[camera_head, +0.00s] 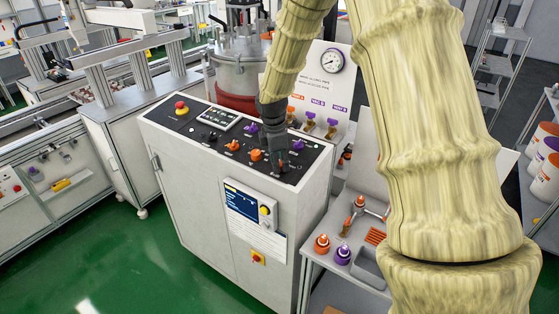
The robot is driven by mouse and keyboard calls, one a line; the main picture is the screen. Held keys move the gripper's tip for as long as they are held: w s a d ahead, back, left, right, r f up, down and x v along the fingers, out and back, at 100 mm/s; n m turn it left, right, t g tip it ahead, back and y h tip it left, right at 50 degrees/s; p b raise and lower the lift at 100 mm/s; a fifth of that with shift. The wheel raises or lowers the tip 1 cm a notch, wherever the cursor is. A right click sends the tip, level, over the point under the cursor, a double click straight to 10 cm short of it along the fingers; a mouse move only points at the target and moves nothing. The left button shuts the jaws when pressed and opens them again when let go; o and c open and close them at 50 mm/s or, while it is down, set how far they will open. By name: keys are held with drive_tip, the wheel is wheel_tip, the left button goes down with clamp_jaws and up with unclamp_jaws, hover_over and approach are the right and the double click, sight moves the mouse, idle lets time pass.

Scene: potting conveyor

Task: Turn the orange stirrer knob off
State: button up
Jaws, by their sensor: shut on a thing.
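The control panel (210,146) is the black sloped top of a white cabinet. Two orange knobs show on it, one left of centre (232,147) and one (256,155) just left of my gripper. The labels are too small to read, so I cannot tell which is the stirrer knob. My gripper (281,164) points down at the right part of the panel. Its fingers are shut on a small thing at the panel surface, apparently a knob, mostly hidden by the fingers.
Purple knobs stand behind (252,128) and right (298,146) of my gripper. A red emergency button (181,108) is at the panel's far left. A gauge board (325,85) with valves rises behind. A side bench (322,266) holds orange and purple-topped fittings.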

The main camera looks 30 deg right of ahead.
drive_tip(key=shift+r, duration=0.1)
drive_tip(key=o, duration=1)
drive_tip(key=r, duration=0.4)
drive_tip(key=a+r, duration=0.1)
drive_tip(key=r, duration=0.6)
drive_tip(key=shift+s+a+r, duration=0.35)
drive_tip(key=shift+s+d, duration=0.1)
